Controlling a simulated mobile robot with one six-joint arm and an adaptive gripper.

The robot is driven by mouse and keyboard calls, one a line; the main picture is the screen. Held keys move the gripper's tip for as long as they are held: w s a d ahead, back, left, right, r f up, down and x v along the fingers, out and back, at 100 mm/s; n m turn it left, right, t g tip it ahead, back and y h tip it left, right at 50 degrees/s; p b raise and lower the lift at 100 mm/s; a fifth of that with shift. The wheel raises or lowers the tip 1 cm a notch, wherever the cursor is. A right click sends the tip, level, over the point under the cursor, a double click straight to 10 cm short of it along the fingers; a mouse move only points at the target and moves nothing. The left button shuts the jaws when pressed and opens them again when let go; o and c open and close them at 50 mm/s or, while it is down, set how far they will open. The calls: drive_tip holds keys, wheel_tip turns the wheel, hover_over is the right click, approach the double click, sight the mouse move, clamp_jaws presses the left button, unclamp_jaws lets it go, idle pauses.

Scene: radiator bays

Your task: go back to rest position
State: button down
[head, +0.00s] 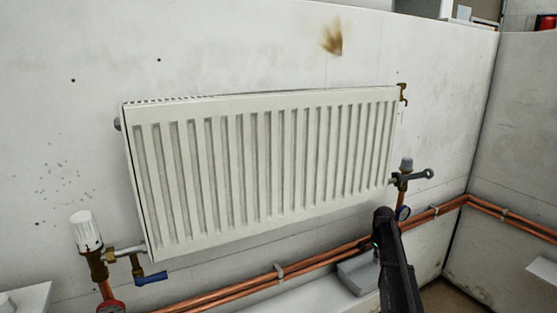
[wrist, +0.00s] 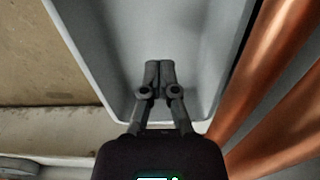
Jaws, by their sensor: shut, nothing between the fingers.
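My gripper (wrist: 152,68) is shut and empty in the wrist view. Its fingertips are together over a grey tray (wrist: 105,50), which fills the upper middle of that view. In the head view my dark arm reaches up from the lower right, and the fingers cannot be made out clearly. The grey tray also shows there (head: 357,274), just left of my arm, below the copper pipes. A white panel radiator (head: 265,165) hangs on the wall behind.
Copper pipes (head: 330,258) run along the wall's foot and pass close right of the gripper (wrist: 275,70). A white thermostatic valve (head: 86,231) and a blue-handled valve (head: 152,278) sit at lower left.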

drive_tip(key=shift+r+p, duration=1.6)
drive_tip(key=shift+r, duration=0.45)
drive_tip(key=shift+r+p, duration=0.55)
